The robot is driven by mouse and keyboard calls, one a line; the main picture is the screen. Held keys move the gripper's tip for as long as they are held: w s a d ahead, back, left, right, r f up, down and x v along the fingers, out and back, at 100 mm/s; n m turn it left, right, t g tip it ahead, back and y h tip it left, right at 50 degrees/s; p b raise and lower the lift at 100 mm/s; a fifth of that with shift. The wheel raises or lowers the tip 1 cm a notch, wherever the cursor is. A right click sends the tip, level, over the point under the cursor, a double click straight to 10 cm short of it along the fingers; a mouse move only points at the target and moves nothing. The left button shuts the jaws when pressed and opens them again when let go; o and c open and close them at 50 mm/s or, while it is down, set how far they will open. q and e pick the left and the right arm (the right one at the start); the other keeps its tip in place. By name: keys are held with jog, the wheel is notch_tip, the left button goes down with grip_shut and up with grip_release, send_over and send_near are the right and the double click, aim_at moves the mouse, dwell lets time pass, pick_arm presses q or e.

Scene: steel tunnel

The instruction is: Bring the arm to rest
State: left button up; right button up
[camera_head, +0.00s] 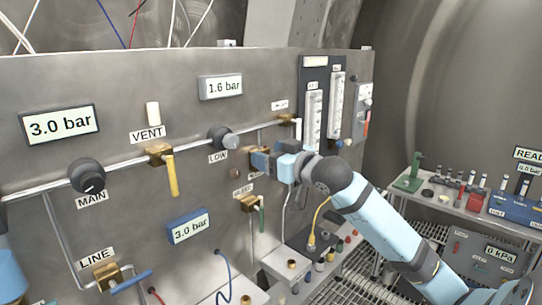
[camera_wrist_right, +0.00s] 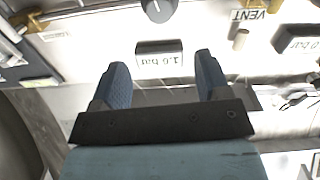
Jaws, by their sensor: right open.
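My right arm (camera_head: 375,215) reaches in from the right, its blue links bent toward the steel panel. My right gripper (camera_head: 262,160) is at the panel, right of and below the LOW knob (camera_head: 222,138), and covers part of a brass fitting there. I cannot tell whether it touches the panel. In the right wrist view the gripper (camera_wrist_right: 160,62) has its two blue fingers spread apart, with nothing between them. The 1.6 bar display (camera_wrist_right: 160,58) shows beyond the fingers. Only a blue piece of my left arm shows at the left edge; its gripper is out of frame.
The panel (camera_head: 120,80) carries the MAIN knob (camera_head: 87,176), the yellow VENT lever (camera_head: 170,175), the blue LINE lever (camera_head: 130,283) and gauges (camera_head: 315,118). A bench (camera_head: 460,200) with small parts stands at right. Cables and fittings lie below the gripper.

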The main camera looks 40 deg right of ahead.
jog(key=s+a+f+g+p, duration=0.1)
jog(key=a+f, duration=0.2)
jog(key=f, duration=0.7)
jog(key=s+a+f+g, duration=0.2)
jog(key=a+f, duration=0.1)
jog(key=f, duration=0.6)
jog(key=s+a+f+g+p, duration=0.1)
jog(key=a+f, duration=0.2)
jog(key=f, duration=0.7)
jog(key=s+a+f+n+g+y+p, duration=0.1)
jog(key=s+a+f+g+y, duration=0.1)
jog(key=s+a+f, duration=1.3)
jog(key=s+f+g, duration=0.1)
jog(key=s+f, duration=0.3)
jog(key=shift+s+a, duration=0.3)
jog(key=shift+a, duration=0.1)
